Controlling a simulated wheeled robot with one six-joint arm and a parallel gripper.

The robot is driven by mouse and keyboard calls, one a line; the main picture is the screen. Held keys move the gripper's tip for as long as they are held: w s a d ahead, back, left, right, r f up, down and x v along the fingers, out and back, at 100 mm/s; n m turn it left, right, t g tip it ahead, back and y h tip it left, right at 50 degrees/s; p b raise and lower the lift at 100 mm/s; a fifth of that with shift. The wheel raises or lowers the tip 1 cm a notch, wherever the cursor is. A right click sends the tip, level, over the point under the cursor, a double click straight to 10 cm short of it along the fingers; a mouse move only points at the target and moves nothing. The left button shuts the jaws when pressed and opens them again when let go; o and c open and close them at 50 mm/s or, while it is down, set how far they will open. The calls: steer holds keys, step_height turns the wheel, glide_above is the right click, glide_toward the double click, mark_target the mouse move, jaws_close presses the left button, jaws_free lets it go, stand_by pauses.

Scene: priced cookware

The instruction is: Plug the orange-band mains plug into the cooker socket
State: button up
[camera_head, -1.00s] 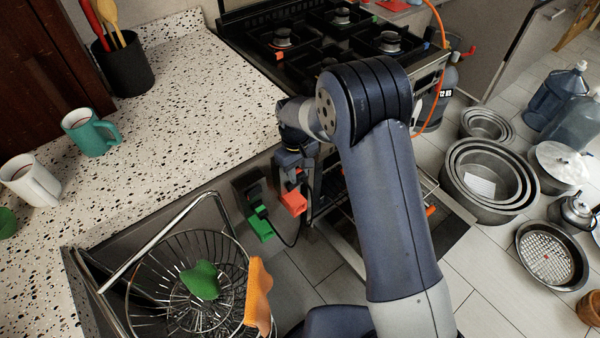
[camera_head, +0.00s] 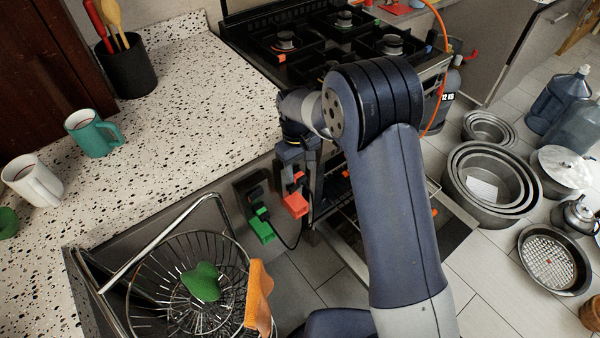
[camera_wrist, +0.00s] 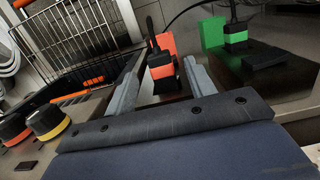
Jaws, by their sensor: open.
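The black mains plug with the orange band (camera_wrist: 162,72) is upright between the fingers of my gripper (camera_wrist: 162,88) in the wrist view, with its black cord rising from it. An orange-red block (camera_wrist: 165,43) is just behind it and also shows in the head view (camera_head: 296,205). My gripper is open, one finger on each side of the plug, with gaps visible. The socket face under the plug is mostly hidden, so I cannot tell how deep the plug is seated. In the head view my arm hides part of the gripper (camera_head: 294,172).
A green-band black plug (camera_wrist: 235,36) stands beside a green block (camera_wrist: 212,33) close on the right. The cooker (camera_head: 335,45), worktop (camera_head: 195,95) and wire basket (camera_head: 150,300) surround the spot. Two banded black knobs (camera_wrist: 47,122) (camera_wrist: 12,126) are at left. Pans (camera_head: 490,180) stand on the floor.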

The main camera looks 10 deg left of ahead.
mark_target(297, 172)
step_height(297, 172, up, 8)
steer(key=a, duration=0.1)
steer(key=shift+w, duration=0.4)
